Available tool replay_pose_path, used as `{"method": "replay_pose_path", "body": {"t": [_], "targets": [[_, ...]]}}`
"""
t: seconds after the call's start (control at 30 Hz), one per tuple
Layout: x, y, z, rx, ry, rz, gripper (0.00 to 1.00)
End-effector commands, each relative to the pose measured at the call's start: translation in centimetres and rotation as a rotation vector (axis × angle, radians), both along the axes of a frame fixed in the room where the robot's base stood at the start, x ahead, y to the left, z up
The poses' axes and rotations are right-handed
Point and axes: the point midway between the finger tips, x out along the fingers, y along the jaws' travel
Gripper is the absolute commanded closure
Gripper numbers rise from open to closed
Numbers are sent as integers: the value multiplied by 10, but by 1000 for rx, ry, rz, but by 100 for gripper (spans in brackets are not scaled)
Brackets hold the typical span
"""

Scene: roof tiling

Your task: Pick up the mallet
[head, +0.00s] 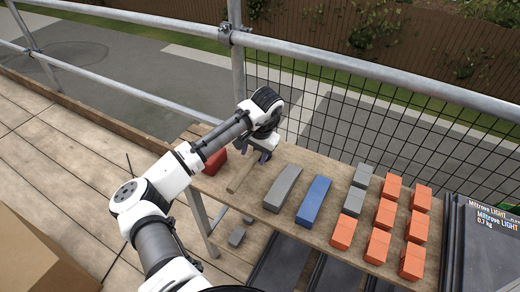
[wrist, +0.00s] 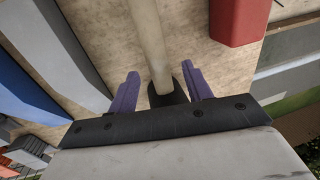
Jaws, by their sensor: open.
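The mallet lies on the wooden bench, its pale wooden handle (head: 238,181) pointing toward the near edge in the head view. In the wrist view the handle (wrist: 150,35) runs down from the top edge between my fingers, to a dark end (wrist: 168,96) that looks like the head, mostly hidden by my gripper. My gripper (head: 262,156) is open above the bench, its purple fingers (wrist: 161,72) one on each side of the handle in the picture. I cannot tell how far above the handle they are. Nothing is held.
A red block (head: 215,162) lies left of the mallet. A grey bar (head: 283,187) and a blue bar (head: 314,199) lie to its right. Further right are grey blocks (head: 353,201) and several orange blocks (head: 378,246). Mesh and scaffold rails (head: 350,65) stand behind the bench.

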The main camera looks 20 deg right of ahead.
Motion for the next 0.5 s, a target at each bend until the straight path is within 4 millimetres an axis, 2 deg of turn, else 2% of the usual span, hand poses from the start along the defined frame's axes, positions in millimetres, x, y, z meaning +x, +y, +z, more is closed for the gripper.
{"method": "replay_pose_path", "body": {"t": [0.23,0.5], "targets": [[4,4,-33,1,1,1,50],[5,4,-41,1,-1,1,50]]}}
